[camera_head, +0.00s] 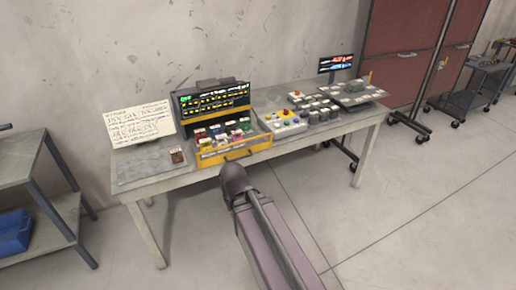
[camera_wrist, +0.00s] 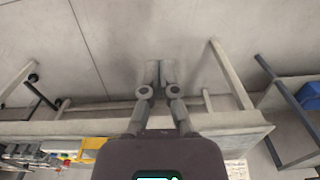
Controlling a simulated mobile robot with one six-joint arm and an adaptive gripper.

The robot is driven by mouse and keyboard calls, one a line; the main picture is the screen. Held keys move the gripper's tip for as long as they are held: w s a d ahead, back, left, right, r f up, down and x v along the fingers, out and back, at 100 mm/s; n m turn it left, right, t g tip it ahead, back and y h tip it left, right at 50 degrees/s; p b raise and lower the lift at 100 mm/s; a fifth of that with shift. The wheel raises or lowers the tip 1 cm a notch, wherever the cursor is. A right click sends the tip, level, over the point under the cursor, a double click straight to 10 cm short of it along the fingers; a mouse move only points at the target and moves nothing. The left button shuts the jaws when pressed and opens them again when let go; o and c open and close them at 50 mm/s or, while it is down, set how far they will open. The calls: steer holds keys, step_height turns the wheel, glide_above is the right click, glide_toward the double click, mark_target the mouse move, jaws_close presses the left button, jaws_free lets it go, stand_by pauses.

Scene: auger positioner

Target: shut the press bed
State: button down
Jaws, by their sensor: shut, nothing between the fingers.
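The press bed (camera_head: 236,151) is a yellow, drawer-like tray with several coloured pieces in it, at the front of a machine with a dark screen (camera_head: 214,100). It projects toward the table's front edge and has a dark handle on its front face. A yellow part of it shows at lower left in the wrist view (camera_wrist: 95,143). My arm reaches up to just below the bed's front in the head view, where its end hides my fingers. In the wrist view my gripper (camera_wrist: 159,76) is shut and empty, with floor and wall behind its fingertips. No contact with the bed is visible.
The grey workbench (camera_head: 152,170) holds a paper sign (camera_head: 139,122) at left, and a white button box (camera_head: 285,122) and several grey blocks at right. A shelf cart (camera_head: 40,205) stands at far left.

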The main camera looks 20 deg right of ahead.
mark_target(255, 146)
steer(key=w+d+f+m+t+y+b, duration=0.2)
steer(key=w+f+m+t+y+b, duration=0.15)
steer(key=w+b, duration=0.5)
steer(key=w+d+f+m+t+y+b, duration=0.25)
steer(key=w+f+t+b, duration=0.2)
steer(key=w+b, duration=0.4)
steer(key=w+d+m+t+h+b, duration=0.1)
steer(key=w+d+m+t+b, duration=0.2)
steer(key=d, duration=0.4)
steer(key=w+d+f+m+t+h+b, duration=0.1)
steer(key=w+d+m+t+h+b, duration=0.1)
steer(key=d, duration=0.5)
steer(key=w+d+m+t+h+b, duration=0.2)
steer(key=w+d+m+t+b, duration=0.3)
steer(key=w+d+m+b, duration=0.1)
steer(key=shift+d+f, duration=0.2)
steer(key=shift+d, duration=0.4)
steer(key=shift+w, duration=0.25)
steer(key=w, duration=1.3)
steer(key=shift+a, duration=0.35)
steer(key=shift+w, duration=0.35)
